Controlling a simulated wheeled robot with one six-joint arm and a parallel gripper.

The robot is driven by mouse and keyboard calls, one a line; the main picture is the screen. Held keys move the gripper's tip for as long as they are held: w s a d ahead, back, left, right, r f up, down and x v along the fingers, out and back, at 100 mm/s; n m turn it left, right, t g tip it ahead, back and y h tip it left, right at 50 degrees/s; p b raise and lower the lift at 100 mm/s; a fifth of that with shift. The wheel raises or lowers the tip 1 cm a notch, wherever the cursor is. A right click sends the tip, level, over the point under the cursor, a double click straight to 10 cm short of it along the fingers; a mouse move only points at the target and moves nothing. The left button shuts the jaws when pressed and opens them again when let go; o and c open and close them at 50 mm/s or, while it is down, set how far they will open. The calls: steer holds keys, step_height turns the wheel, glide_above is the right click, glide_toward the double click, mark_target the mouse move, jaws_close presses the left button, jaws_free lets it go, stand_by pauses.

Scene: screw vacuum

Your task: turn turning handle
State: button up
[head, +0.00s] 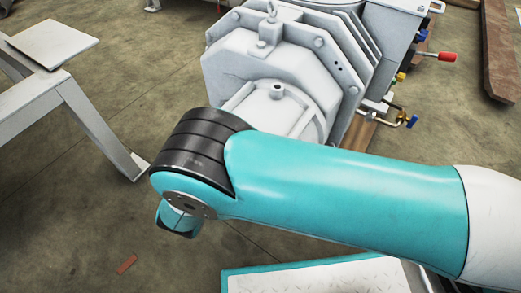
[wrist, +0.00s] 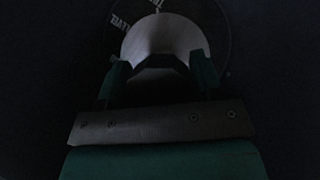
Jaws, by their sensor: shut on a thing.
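In the wrist view, my gripper (wrist: 160,72) has its two green fingers on either side of a pale, rounded piece, which I take to be the turning handle (wrist: 160,36). The fingers are shut on it. The handle stands in front of a dark round disc (wrist: 228,32) with white lettering, partly cut off by the top edge. The view is very dark, so the handle's full shape and angle are hard to tell. In the head view, my teal arm crosses in front of the machine, and neither the fingers nor the handle can be made out.
The large grey vacuum machine (head: 265,60) fills the top middle of the head view. A red-handled valve (head: 447,57) and a blue-handled tap (head: 412,121) stick out on its right. A grey metal frame (head: 95,125) stands at left. The floor between is mostly clear.

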stand_by(0.5)
steer(key=o, duration=0.9)
